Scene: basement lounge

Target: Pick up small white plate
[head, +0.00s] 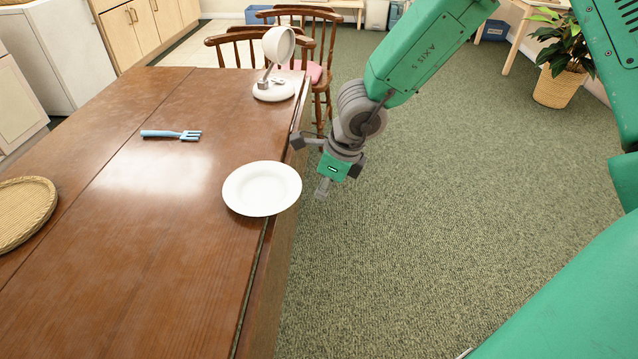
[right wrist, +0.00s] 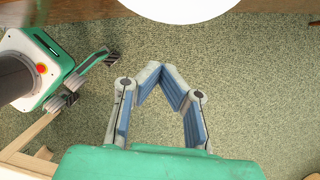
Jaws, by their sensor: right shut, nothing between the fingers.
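The small white plate (head: 262,188) lies flat on the wooden table near its right edge, its rim reaching past the edge. In the right wrist view, part of the plate (right wrist: 182,8) shows at the top, jutting out from the table edge. My right gripper (head: 318,167) is just right of the plate, beyond the table edge and over the carpet, apart from the plate. In the right wrist view its fingertips (right wrist: 160,70) meet with nothing between them, below the plate in the picture. My left gripper does not show in the head view.
Open carpet (head: 450,190) lies to the right; a potted plant (head: 562,85) stands farther back.

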